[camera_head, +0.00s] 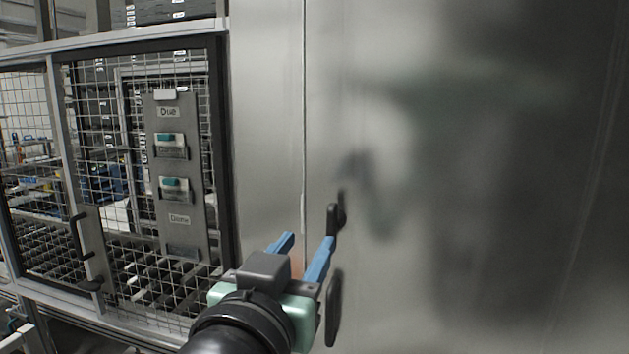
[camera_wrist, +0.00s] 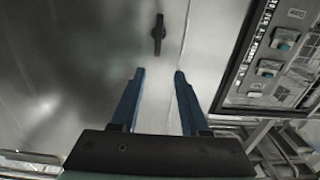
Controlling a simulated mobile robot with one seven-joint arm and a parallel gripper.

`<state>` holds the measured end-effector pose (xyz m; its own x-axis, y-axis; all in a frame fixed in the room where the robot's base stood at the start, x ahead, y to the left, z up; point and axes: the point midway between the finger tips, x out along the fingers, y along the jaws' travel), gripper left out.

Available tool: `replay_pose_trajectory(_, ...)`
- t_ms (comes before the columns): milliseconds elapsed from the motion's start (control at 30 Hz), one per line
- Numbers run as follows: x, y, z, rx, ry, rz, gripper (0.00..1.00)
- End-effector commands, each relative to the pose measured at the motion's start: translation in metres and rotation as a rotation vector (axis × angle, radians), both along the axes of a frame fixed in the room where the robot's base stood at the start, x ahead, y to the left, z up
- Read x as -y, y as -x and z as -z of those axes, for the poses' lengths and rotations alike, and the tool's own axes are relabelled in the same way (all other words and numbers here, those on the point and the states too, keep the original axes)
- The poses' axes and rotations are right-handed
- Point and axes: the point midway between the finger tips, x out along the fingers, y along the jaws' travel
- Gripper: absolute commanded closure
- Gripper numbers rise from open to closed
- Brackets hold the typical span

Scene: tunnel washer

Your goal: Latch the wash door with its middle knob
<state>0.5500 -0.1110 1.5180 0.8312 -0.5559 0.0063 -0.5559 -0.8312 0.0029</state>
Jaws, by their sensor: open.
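The wash door (camera_head: 480,180) is a smooth steel panel that looks flush with the frame beside its vertical seam. Two dark knobs sit near that seam in the head view: an upper one (camera_head: 336,215) and a lower one (camera_head: 334,308). Both stand roughly upright, along the seam. My gripper (camera_head: 302,247) is open and empty, its blue fingers just left of the knobs in the picture. In the wrist view one dark knob (camera_wrist: 158,35) shows beyond the open fingertips (camera_wrist: 158,73), apart from them. I cannot tell which knob that is.
A wire-mesh cage (camera_head: 95,150) with a black handle (camera_head: 80,240) stands to the left. Inside it hangs a grey board (camera_head: 180,205) with "Due" and "Done" labels. The steel surface around the knobs is otherwise bare.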

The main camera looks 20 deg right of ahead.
Motion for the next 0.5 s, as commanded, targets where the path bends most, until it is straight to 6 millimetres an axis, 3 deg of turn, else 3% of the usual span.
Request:
replay_pose_trajectory(167, 0.012, -0.014, -0.001, -0.011, -0.003, 0.01, 0.55)
replay_pose_trajectory(500, 0.05, -0.071, -0.003, -0.011, -0.003, 0.008, 0.55)
